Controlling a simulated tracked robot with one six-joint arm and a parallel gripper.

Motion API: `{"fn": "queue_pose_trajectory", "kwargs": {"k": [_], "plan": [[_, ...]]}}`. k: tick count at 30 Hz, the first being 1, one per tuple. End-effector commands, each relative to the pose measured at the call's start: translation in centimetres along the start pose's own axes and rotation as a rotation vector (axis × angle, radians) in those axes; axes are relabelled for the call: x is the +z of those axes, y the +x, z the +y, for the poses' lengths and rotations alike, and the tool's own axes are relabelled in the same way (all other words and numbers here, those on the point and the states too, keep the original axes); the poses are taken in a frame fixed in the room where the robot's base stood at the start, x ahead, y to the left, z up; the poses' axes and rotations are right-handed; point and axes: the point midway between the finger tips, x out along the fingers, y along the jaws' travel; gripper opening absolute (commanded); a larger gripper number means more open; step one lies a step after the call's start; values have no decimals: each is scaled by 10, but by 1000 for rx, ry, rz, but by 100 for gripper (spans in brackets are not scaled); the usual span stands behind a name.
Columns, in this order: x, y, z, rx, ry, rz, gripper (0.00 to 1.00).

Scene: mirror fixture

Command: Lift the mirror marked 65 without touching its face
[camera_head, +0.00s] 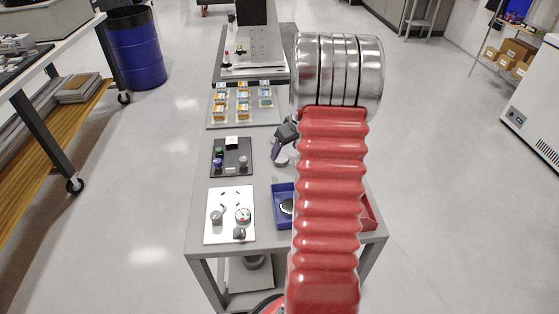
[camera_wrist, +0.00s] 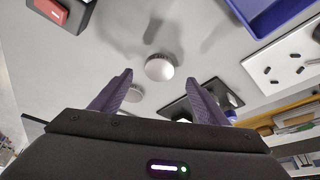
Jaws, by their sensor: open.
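A round pale silver disc on a short mount, likely a mirror (camera_wrist: 160,67), stands on the grey table ahead of my fingertips in the wrist view. No number is legible on it. In the head view, one pale disc (camera_head: 281,159) shows on the table just below my gripper (camera_head: 279,148). In the wrist view, my gripper (camera_wrist: 159,78) is open, its two purple fingers apart with nothing held. Which disc is marked 65 I cannot tell.
A black board (camera_head: 231,157) with knobs, a white panel (camera_head: 229,225) with fittings and a blue tray (camera_head: 281,206) share the table. A red tray (camera_head: 369,214) sits at its right edge. A panel with small coloured packs (camera_head: 242,118) is farther back. My red arm hides much of the table's right side.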

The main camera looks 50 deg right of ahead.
Motion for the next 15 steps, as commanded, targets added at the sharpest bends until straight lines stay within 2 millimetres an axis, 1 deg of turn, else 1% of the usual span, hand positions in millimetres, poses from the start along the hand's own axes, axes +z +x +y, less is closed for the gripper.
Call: {"fn": "queue_pose_trajectory", "kwargs": {"k": [5, 12, 15], "plan": [[0, 12, 0, -2, 0, -2, 68], [-1, 41, 0, -3, 0, -3, 68], [-2, 49, 0, -1, 0, -1, 68]]}}
